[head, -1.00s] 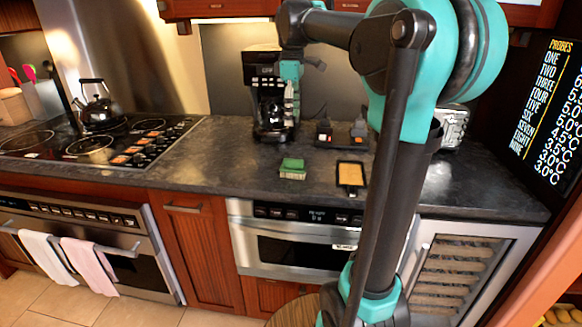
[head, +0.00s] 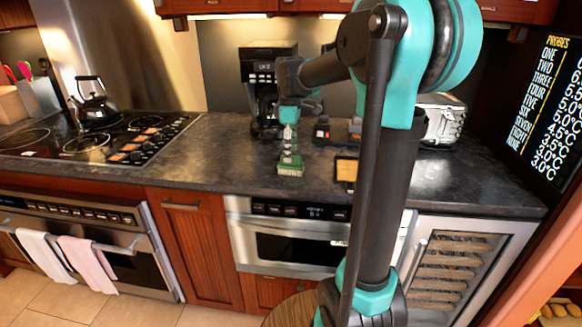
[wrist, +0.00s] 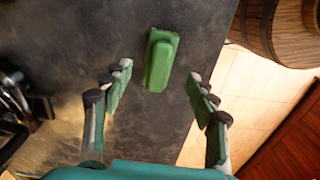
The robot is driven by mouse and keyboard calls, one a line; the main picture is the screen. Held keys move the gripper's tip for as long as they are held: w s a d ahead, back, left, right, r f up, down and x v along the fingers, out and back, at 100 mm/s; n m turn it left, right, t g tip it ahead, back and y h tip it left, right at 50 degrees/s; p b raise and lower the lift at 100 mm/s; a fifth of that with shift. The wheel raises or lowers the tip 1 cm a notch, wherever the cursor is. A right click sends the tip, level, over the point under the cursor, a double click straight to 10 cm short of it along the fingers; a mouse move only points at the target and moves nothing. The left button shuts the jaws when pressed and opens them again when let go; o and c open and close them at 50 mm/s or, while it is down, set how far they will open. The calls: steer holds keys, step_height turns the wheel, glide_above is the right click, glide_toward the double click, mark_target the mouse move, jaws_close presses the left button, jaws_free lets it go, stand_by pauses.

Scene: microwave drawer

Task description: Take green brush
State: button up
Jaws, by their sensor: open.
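The green brush (head: 290,167) lies on the dark countertop near its front edge, above the built-in oven. In the wrist view the brush (wrist: 160,62) shows as a small green block with a rounded end, lying between and slightly beyond the fingertips. My gripper (head: 288,148) is open and points down over the brush. In the wrist view the two fingers of my gripper (wrist: 160,76) stand apart on either side, with no contact visible. In the head view the fingers partly hide the brush's back.
A coffee maker (head: 264,75) stands behind my gripper. A yellow-topped sponge or board (head: 346,169) lies to the right, partly behind my arm. A toaster (head: 441,117) is farther right. A kettle (head: 93,103) sits on the cooktop at left. The counter left of the brush is clear.

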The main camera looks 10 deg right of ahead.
steer(key=shift+w+d+f, duration=0.1)
steer(key=shift+f, duration=1.75)
steer(key=c, duration=1.3)
steer(key=shift+o, duration=0.2)
steer(key=shift+r, duration=0.1)
step_height(320, 180, up, 20)
steer(key=o, duration=0.5)
steer(key=c, duration=0.3)
